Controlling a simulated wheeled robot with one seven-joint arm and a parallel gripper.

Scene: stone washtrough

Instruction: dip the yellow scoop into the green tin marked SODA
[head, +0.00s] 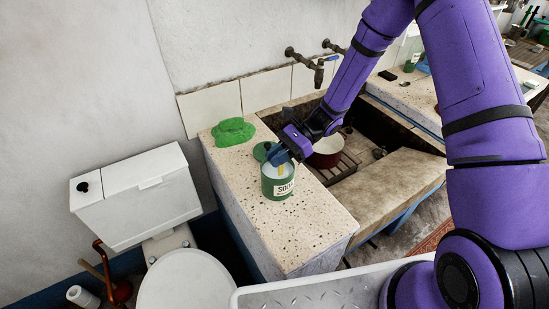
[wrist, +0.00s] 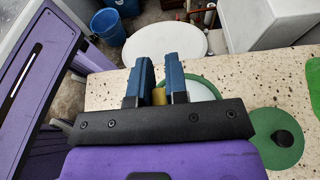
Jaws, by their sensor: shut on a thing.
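The green tin marked SODA (head: 271,188) stands upright and open on the speckled stone counter. White contents show inside it in the wrist view (wrist: 203,91). My gripper (head: 278,154) is over the tin's mouth, with its blue fingers pointing down at it. In the wrist view the fingers (wrist: 160,82) are close together on the yellow scoop (wrist: 159,96), of which only a small part shows between them. In the head view a bit of yellow (head: 281,170) shows at the tin's opening. How deep the scoop reaches is hidden.
A green lid with a dark knob (wrist: 276,140) lies on the counter (head: 305,232) beside the tin. A green cloth (head: 233,132) lies behind. A white toilet (head: 187,281) stands left.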

